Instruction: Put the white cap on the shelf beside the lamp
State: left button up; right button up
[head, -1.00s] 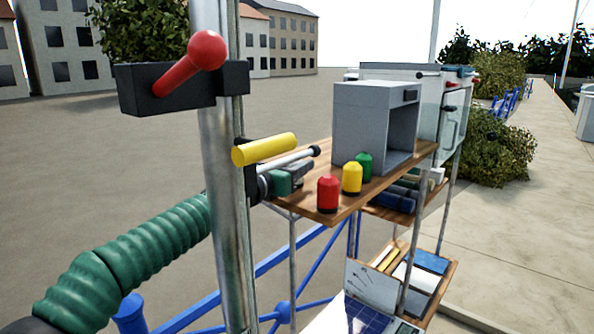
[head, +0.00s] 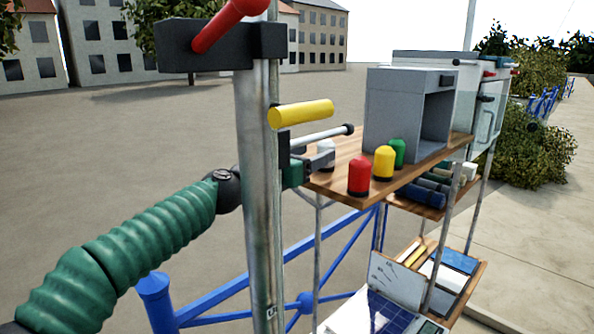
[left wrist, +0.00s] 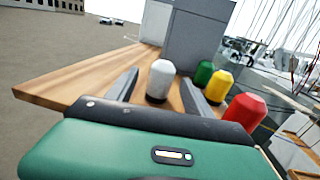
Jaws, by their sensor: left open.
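A small white cap (head: 326,150) with a dark base stands upright on the wooden shelf (head: 335,177), near its left end. In the left wrist view the white cap (left wrist: 160,78) stands between the spread fingers of my left gripper, with gaps on both sides. My left gripper (head: 322,160) is open and partly covers the cap in the head view. Red (head: 360,177), yellow (head: 384,163) and green (head: 398,152) caps stand to its right on the same shelf. I cannot make out which thing is the lamp. My right gripper is not in view.
A metal post (head: 258,200) with a red-knobbed lever and a yellow handle (head: 301,113) rises in front of my left arm. A grey open box (head: 410,85) stands at the shelf's back. Lower shelves hold rolls, books and panels. A blue railing (head: 230,288) runs below.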

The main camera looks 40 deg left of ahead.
pick_arm(q)
jog(key=s, duration=0.6)
jog(key=shift+s+p, duration=0.35)
jog(key=shift+p, duration=0.05)
